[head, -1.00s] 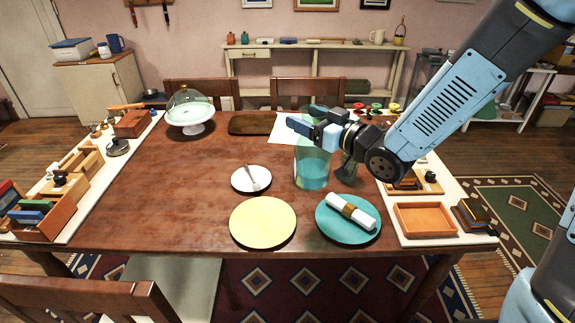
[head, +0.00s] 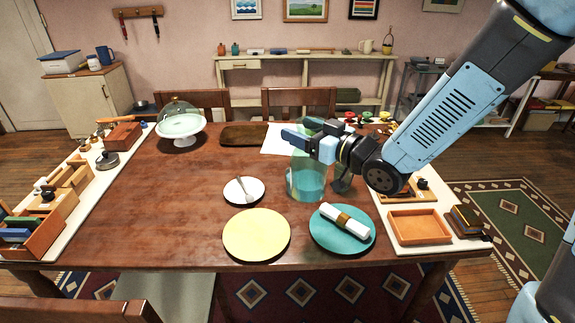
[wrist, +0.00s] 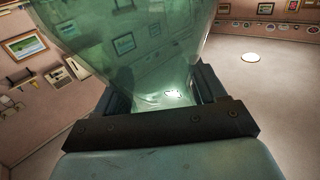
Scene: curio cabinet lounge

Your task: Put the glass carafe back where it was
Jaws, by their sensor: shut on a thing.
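The glass carafe (head: 308,183) is a clear greenish vessel with blue-green liquid in its lower part. It stands upright, at or just above the brown table, behind the teal plate; I cannot tell whether its base touches the wood. My gripper (head: 310,142) is shut on its upper part, coming in from the right. In the wrist view the carafe's green glass (wrist: 135,45) fills the space between the two dark fingers (wrist: 165,95). The gripper hides part of the carafe's neck.
A teal plate (head: 325,240) with a rolled napkin (head: 344,221) and a yellow plate (head: 256,234) lie in front. A small white plate (head: 236,196) lies left. A glass-domed cake stand (head: 181,128) and wooden tray (head: 244,136) are behind. The table's middle left is clear.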

